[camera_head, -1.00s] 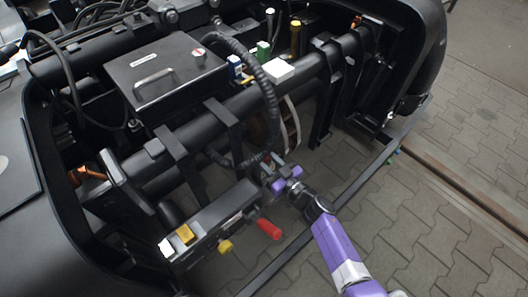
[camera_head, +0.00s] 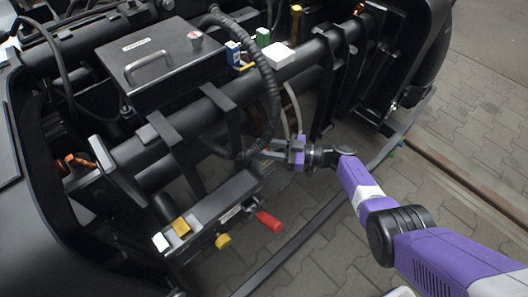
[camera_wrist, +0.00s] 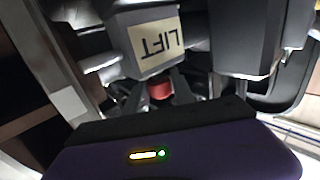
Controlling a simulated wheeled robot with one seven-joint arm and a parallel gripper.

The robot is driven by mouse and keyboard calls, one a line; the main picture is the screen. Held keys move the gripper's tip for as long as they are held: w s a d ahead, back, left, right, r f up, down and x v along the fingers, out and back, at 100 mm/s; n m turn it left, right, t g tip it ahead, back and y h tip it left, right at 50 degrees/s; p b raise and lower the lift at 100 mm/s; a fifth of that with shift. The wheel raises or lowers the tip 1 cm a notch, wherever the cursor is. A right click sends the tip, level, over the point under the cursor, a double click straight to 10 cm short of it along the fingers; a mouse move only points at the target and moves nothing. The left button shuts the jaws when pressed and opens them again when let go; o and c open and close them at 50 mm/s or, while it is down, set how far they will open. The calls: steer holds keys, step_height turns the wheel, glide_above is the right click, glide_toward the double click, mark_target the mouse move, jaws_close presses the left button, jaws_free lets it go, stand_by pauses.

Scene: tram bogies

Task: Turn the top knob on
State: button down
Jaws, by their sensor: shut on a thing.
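My gripper (camera_head: 272,152) is beside the hanging black hose in the head view, above and right of the long control box. In the wrist view my gripper (camera_wrist: 160,86) is shut on a small red knob (camera_wrist: 160,92) beside a dark housing labelled LIFT (camera_wrist: 155,43); the fingers partly cover it. The head view does not show this knob clearly. A red and grey knob (camera_head: 195,39) sits on top of the black box with a handle (camera_head: 160,64). I cannot tell which knob is the top one.
The black hose (camera_head: 270,95) hangs close by. Dark beams and brackets surround the area. Paved floor (camera_head: 330,245) is open at the lower right.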

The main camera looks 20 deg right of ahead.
steer(key=shift+a+n+g+y, duration=0.1)
steer(key=shift+n+g+y, duration=0.2)
steer(key=shift+g, duration=0.1)
steer(key=c, duration=1.1)
jaws_free()
steer(key=shift+o, duration=0.2)
steer(key=v, duration=0.7)
steer(key=shift+s+d, duration=0.2)
steer(key=shift+d, duration=0.15)
